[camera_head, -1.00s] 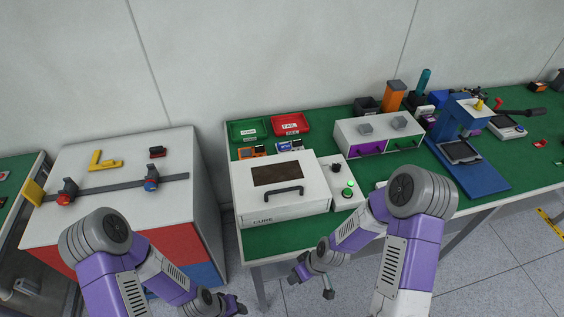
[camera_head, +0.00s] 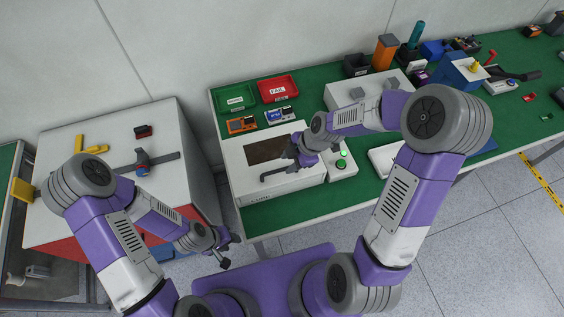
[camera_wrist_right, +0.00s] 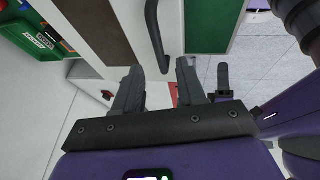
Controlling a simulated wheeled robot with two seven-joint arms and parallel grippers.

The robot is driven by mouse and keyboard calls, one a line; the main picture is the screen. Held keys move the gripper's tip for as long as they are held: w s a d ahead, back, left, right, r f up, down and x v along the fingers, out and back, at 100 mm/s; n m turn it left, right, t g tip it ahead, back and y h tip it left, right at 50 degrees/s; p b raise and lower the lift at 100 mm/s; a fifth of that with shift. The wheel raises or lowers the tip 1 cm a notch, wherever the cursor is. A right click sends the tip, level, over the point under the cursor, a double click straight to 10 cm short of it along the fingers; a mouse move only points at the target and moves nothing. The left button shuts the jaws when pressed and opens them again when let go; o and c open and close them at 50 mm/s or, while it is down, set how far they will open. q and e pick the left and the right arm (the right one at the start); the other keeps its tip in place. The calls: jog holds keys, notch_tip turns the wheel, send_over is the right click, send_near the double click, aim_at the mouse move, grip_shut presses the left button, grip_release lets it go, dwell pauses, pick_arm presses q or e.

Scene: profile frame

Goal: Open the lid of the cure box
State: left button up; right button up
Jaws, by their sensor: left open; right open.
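The cure box (camera_head: 243,190) is a white case on the green bench in the head view. Its lid (camera_head: 240,168) lies shut, with a dark brown window (camera_head: 265,150) and a black bar handle (camera_head: 277,173). My right gripper (camera_head: 291,157) is open over the right part of the lid and hides the handle's right end. In the right wrist view the handle (camera_wrist_right: 154,35) runs down to between the open fingertips of the right gripper (camera_wrist_right: 160,68); contact cannot be told. My left gripper (camera_head: 230,254) is open and empty, low in front of the bench, left of the box.
A control panel with a green button (camera_head: 341,164) adjoins the box on the right. Green (camera_head: 236,97) and red (camera_head: 277,89) trays and small devices (camera_head: 281,115) stand behind it. A white cabinet (camera_head: 100,195) stands left, across a gap. Bench left of the box is narrow.

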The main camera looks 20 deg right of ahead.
aim_at(280, 170)
jog(key=shift+x, duration=2.6)
grip_shut()
